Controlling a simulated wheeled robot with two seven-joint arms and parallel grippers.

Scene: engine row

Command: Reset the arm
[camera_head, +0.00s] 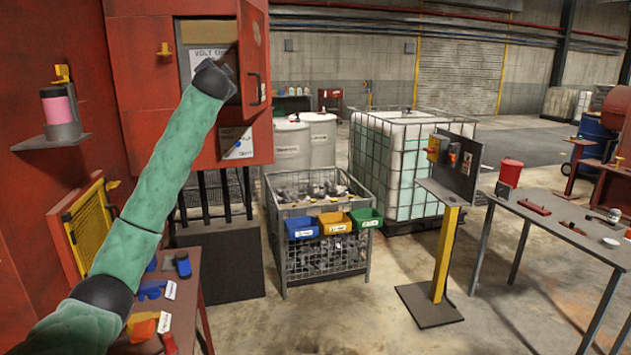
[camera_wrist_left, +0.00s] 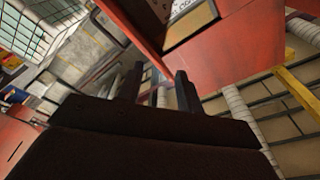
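My left arm, in a green sleeve, reaches up from the lower left in the head view and ends at the red cabinet (camera_head: 122,70). Its dark wrist is in front of the cabinet's opening, beside the open door (camera_head: 254,60); the fingers are hidden there. In the left wrist view my left gripper (camera_wrist_left: 158,88) shows two dark fingers spread apart, with nothing seen held between them. A red panel (camera_wrist_left: 225,45) is just beyond the fingers; whether they touch it I cannot tell. My right arm and gripper are not in view.
A low red bench (camera_head: 190,300) holds small items. A wire-mesh bin (camera_head: 325,255), a yellow post stand (camera_head: 447,250) and a grey table (camera_head: 560,235) stand further right. Open concrete floor lies between them.

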